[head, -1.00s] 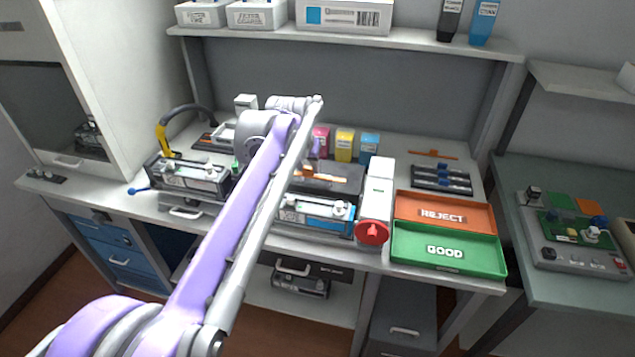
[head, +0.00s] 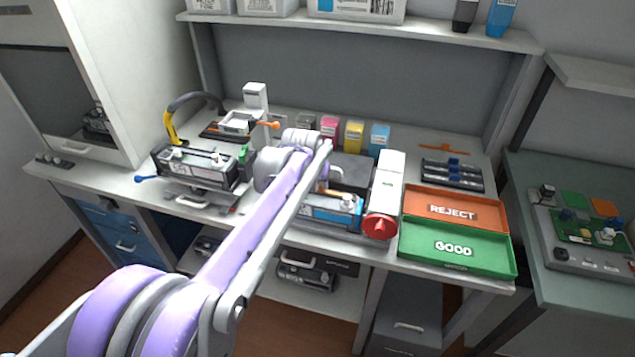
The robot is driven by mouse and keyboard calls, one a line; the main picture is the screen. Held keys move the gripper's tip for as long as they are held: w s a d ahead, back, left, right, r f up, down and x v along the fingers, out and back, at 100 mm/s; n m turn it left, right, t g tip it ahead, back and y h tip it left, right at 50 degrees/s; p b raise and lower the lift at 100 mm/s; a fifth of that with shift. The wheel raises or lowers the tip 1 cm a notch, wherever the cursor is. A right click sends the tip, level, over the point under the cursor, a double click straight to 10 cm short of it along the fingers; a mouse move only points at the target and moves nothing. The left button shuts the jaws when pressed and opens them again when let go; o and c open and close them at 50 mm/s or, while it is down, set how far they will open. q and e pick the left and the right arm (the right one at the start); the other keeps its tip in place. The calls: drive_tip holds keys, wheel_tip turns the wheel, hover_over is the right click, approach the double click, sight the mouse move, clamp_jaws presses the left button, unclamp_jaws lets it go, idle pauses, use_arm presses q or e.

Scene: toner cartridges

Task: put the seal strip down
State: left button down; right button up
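My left arm reaches in from the lower left across the bench. Its hand (head: 323,178) points down behind the forearm, over the blue-labelled toner cartridge (head: 335,207) and the dark block behind it. The forearm hides most of the hand, so I cannot tell whether the fingers are open or shut. A small orange piece shows beside the hand, too covered to identify. I cannot make out the seal strip for certain. A thin orange strip-like piece (head: 445,149) lies flat at the back right of the bench, away from the hand. My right gripper is not in view.
An orange REJECT tray (head: 419,211) and a green GOOD tray (head: 419,262) are at the right. A white unit with a red knob (head: 381,227) stands left of them. Another cartridge (head: 198,166) sits at the left. Several coloured toner boxes (head: 354,137) line the back.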

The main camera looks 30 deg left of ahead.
use_arm(q)
drive_tip(key=shift+f, duration=0.1)
drive_tip(key=c, duration=0.5)
unclamp_jaws()
drive_tip(key=shift+c, duration=0.2)
drive_tip(key=shift+r, duration=0.3)
drive_tip(key=v, duration=1.2)
drive_tip(key=s+d+f+m, duration=0.1)
drive_tip(key=s+d+f, duration=0.3)
drive_tip(key=s+f, duration=0.2)
drive_tip(key=s+d+f+m+h, duration=0.1)
drive_tip(key=s+d+f, duration=0.4)
drive_tip(key=s, duration=0.4)
drive_tip(key=s+d+f, duration=0.4)
drive_tip(key=s+f, duration=0.3)
drive_tip(key=s, duration=0.1)
drive_tip(key=shift+s+d+f+m+g+p, duration=0.25)
drive_tip(key=shift+d+f+m+g+p, duration=0.05)
drive_tip(key=shift+d+f+m+p, duration=0.1)
